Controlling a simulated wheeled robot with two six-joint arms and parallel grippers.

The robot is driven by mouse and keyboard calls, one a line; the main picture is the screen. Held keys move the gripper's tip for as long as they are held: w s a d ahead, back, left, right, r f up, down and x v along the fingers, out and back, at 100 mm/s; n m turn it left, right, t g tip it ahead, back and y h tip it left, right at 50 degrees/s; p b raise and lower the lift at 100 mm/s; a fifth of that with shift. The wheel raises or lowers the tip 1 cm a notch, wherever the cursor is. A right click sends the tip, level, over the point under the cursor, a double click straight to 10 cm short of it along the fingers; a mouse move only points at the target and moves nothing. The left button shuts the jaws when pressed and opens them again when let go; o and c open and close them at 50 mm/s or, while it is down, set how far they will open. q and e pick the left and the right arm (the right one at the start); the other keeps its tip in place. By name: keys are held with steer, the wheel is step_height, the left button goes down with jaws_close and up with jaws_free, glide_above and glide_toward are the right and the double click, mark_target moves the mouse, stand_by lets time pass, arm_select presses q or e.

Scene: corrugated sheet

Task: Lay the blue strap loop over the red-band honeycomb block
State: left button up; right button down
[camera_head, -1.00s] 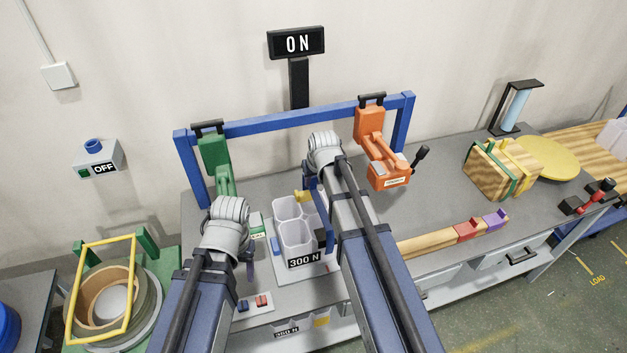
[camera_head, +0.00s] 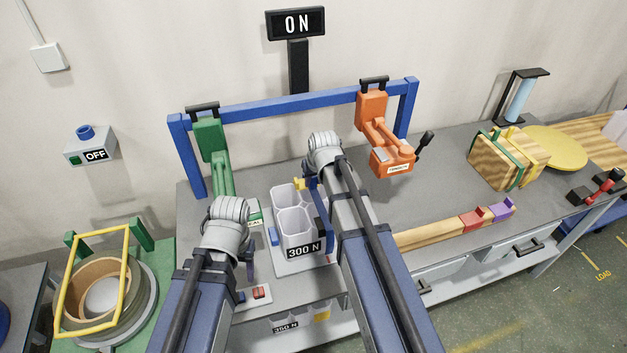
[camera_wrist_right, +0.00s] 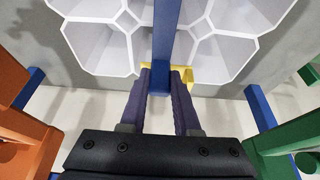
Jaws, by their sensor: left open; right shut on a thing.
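A white honeycomb block (camera_head: 296,228) with several open cells stands on a pale base plate near the bench front, above a "300 N" label. No red band shows on its visible faces. My right gripper (camera_wrist_right: 160,95) is shut on the blue strap (camera_wrist_right: 166,40), which has a yellow piece (camera_wrist_right: 183,74) beside the fingertips. In the head view the blue strap (camera_head: 320,206) slants down across the block's right side; whether it touches is unclear. My left gripper (camera_head: 249,266) is open and empty, left of the block; its fingers are partly hidden by the wrist.
A blue frame (camera_head: 290,103) crosses behind, carrying a green clamp (camera_head: 212,150) and an orange clamp (camera_head: 385,140). A wooden beam (camera_head: 435,233) with red and purple pieces lies to the right. Open bench top (camera_head: 440,185) lies between it and the orange clamp.

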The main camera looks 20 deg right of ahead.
steer(key=shift+f, duration=0.15)
stand_by(0.4)
steer(key=shift+c, duration=0.8)
jaws_free()
step_height(320, 180, up, 6)
steer(key=p, duration=0.5)
steer(key=shift+p, duration=0.35)
stand_by(0.5)
